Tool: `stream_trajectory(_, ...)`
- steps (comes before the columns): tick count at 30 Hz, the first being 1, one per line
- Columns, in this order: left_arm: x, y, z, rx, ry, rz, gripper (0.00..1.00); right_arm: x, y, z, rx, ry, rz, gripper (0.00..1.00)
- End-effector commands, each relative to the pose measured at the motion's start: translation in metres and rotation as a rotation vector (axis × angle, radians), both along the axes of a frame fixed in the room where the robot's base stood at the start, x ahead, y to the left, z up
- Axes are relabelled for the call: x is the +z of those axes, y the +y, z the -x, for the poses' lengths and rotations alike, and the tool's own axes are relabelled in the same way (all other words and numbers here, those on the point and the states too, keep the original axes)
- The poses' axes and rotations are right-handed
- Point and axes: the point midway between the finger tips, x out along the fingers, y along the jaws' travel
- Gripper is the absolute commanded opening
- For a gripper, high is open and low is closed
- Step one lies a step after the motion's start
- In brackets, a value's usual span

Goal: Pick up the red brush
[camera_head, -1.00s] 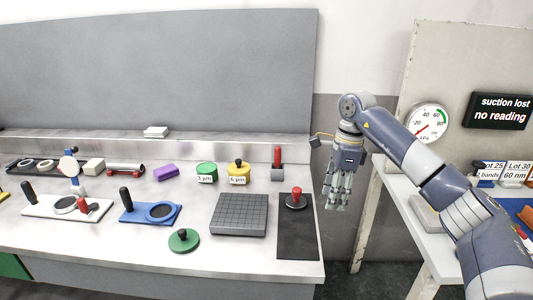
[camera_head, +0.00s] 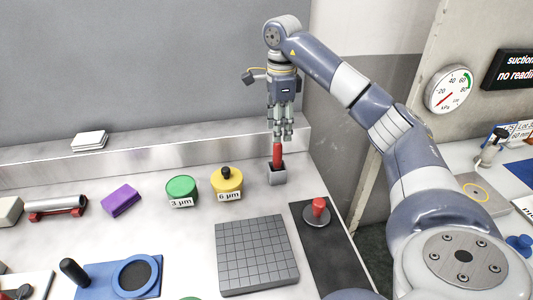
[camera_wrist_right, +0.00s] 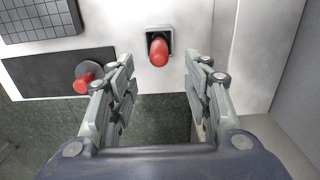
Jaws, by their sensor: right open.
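The red brush (camera_head: 277,155) stands upright in a small grey holder (camera_head: 277,178) near the back right of the bench. In the right wrist view the brush (camera_wrist_right: 158,52) points up toward the camera from its holder, between and beyond the fingertips. My right gripper (camera_head: 284,133) is above the brush, fingers pointing down, with the tips close to the brush top. In the wrist view its two fingers (camera_wrist_right: 163,70) are apart with nothing between them. My left gripper is not in view.
A black mat with a red-knobbed disc (camera_head: 317,212) and a grey grooved plate (camera_head: 257,255) lie in front of the brush. A raised ledge (camera_head: 200,150) runs behind; the bench's right edge is close.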

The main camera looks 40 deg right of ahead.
Motion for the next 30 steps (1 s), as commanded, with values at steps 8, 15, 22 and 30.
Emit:
stream_trajectory(8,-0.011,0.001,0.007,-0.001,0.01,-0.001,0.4,-0.038,0.001,0.001,0.001,0.005,-0.002,0.46)
stream_trajectory(15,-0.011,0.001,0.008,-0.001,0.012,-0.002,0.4,-0.057,0.001,0.0,0.001,0.002,0.0,0.46)
stream_trajectory(22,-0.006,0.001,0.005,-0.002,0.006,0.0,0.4,-0.086,0.003,-0.002,0.0,0.004,-0.002,0.46)
stream_trajectory(30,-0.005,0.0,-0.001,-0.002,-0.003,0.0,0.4,-0.108,0.003,-0.002,0.001,0.001,0.0,0.46)
